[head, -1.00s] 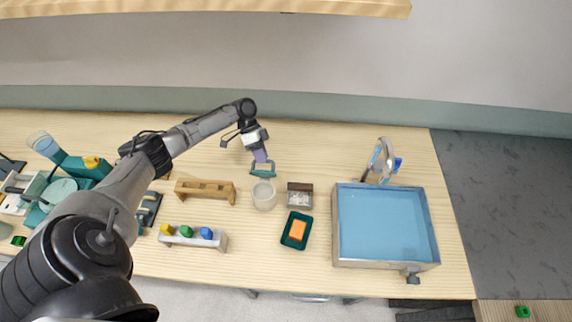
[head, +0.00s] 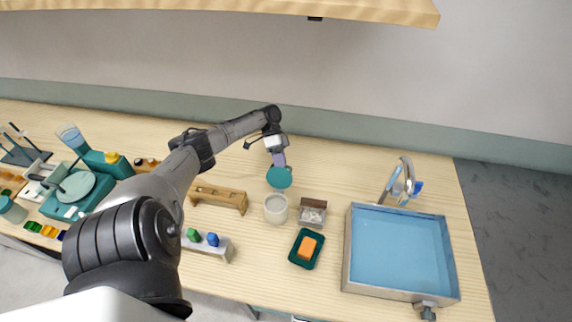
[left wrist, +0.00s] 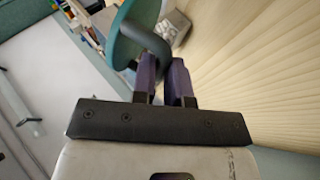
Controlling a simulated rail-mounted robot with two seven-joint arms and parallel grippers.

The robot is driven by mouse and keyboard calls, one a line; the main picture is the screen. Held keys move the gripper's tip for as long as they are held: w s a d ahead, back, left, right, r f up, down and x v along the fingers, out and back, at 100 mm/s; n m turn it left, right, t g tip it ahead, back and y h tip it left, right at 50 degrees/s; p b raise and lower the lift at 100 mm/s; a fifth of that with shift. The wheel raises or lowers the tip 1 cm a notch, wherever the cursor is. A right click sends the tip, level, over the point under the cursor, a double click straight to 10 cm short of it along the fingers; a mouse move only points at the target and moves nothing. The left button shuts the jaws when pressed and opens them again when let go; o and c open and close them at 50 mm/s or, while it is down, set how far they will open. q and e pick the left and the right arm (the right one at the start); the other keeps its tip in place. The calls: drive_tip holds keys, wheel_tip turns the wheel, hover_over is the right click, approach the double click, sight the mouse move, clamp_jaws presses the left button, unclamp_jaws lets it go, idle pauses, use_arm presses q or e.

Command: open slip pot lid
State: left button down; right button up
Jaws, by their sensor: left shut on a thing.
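The slip pot (head: 276,210) is a small off-white cup standing upright on the table, its top uncovered. My left gripper (head: 279,161) is shut on the lid. In the left wrist view the purple fingers (left wrist: 167,78) close on the handle (left wrist: 146,37), and the teal disc (left wrist: 124,42) is tilted beyond them. My right gripper is not in view.
A wooden rack (head: 218,199) stands left of the pot and a small box (head: 312,213) right of it. A dark green tray with an orange block (head: 307,246) lies in front. A blue basin (head: 400,250) with a tap is at the right. The table behind the pot is mostly clear.

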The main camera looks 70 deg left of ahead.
use_arm(q)
drive_tip(key=shift+s+a+f, duration=0.1)
drive_tip(key=shift+s+f, duration=0.05)
drive_tip(key=shift+f, duration=0.5)
drive_tip(key=c, duration=1.5)
unclamp_jaws()
drive_tip(key=o, duration=0.4)
drive_tip(key=shift+r, duration=0.15)
drive_tip(key=shift+c, duration=0.2)
drive_tip(key=shift+r, duration=0.1)
drive_tip(key=shift+a+r, duration=0.1)
